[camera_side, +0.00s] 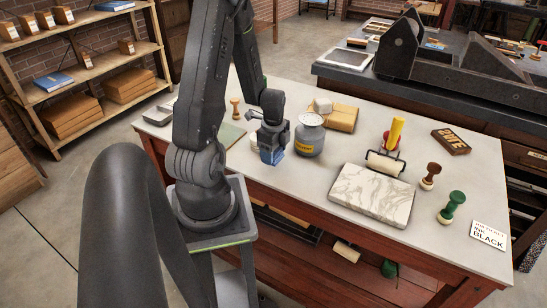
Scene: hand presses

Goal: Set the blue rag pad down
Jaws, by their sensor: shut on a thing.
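The blue rag pad (272,155) is at my gripper (272,143), which is shut on it and points down over the left middle of the white table top (300,187). The pad is at or just above the table surface; I cannot tell whether it touches. It is close beside the left side of a grey can with a yellow label (309,136). My fingertips are small here and partly hidden by the gripper body.
A marble slab (372,194) lies right of the middle, with a yellow-handled roller (388,150) behind it. Stamps with brown (430,176) and green (452,206) handles stand at the right. A tan block (338,117) is behind the can. The table's front middle is clear.

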